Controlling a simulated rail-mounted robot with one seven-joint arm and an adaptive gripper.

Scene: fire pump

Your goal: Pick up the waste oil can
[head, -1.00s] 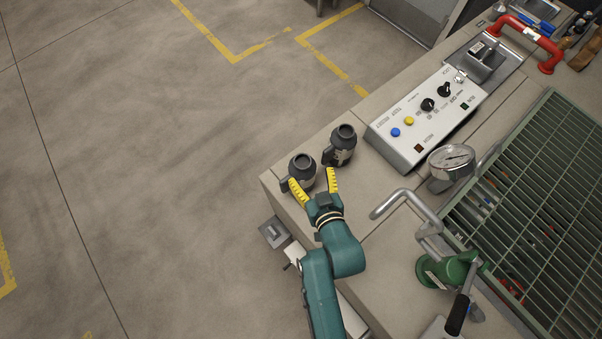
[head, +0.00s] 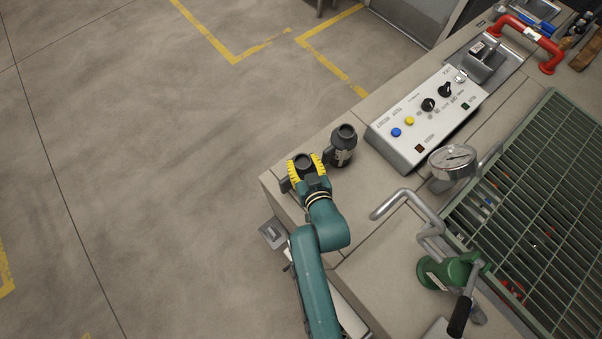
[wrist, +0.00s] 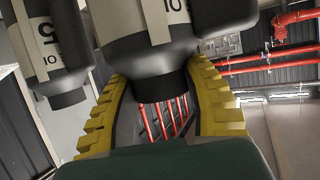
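Two dark grey cans with lighter bands stand side by side on the beige bench top. The left can (head: 303,163) is between the yellow fingers of my gripper (head: 306,166). The right can (head: 343,143) stands just beside it, apart from the fingers. I cannot read in the head view which one is the waste oil can. In the wrist view, the can between my fingers (wrist: 155,60) shows a pale label with "10", and the other can (wrist: 48,50) is at left. The fingers lie close along both sides of the can; firm contact cannot be told.
A control box (head: 428,115) with knobs and buttons stands right of the cans. A pressure gauge (head: 452,162), bent pipe (head: 410,205), green hand pump (head: 450,272) and green grating (head: 535,210) lie further right. The bench edge is close at left, with open floor beyond.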

